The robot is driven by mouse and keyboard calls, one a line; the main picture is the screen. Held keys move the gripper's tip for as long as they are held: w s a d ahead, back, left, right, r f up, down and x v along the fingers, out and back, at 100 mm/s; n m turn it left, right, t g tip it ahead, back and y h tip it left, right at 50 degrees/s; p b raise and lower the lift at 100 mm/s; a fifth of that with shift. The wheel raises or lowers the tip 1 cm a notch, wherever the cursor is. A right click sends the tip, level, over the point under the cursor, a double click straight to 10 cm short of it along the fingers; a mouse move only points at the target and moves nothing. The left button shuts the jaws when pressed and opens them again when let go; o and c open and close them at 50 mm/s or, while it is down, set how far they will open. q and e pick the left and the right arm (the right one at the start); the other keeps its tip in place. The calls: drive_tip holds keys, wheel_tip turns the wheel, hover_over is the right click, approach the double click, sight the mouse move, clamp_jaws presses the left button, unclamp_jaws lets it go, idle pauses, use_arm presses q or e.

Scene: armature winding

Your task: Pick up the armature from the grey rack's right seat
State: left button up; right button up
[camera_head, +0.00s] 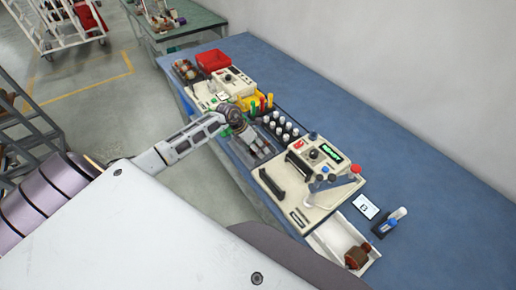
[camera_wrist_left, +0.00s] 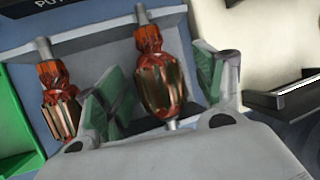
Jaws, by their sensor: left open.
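The grey rack (camera_wrist_left: 95,28) holds two armatures with orange-red windings, copper middles and grey shafts. The armature in its right seat (camera_wrist_left: 158,80) lies between the green-padded fingers of my left gripper (camera_wrist_left: 160,88) in the left wrist view. The fingers are open, one on each side; a clear grip on it does not show. The other armature (camera_wrist_left: 58,92) lies left of the left finger, partly hidden by it. In the head view my left gripper (camera_head: 262,146) is low over the rack on the blue bench, hiding most of it. My right gripper is not in view.
A winding machine (camera_head: 318,152) with a green display stands right of the gripper; its dark bar (camera_wrist_left: 285,97) shows in the wrist view. Several bottles (camera_head: 281,124) stand behind the gripper. A white tray (camera_head: 325,235) holds another armature (camera_head: 356,257).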

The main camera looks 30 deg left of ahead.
sight(257, 145)
use_arm(q)
drive_tip(key=c, duration=1.4)
drive_tip(key=shift+o, duration=0.2)
drive_tip(key=shift+r, duration=0.2)
wheel_tip(257, 145, up, 8)
drive_tip(key=shift+a+r+b, duration=0.1)
drive_tip(key=shift+r+b, duration=0.05)
drive_tip(key=shift+b, duration=0.6)
drive_tip(key=shift+r, duration=0.75)
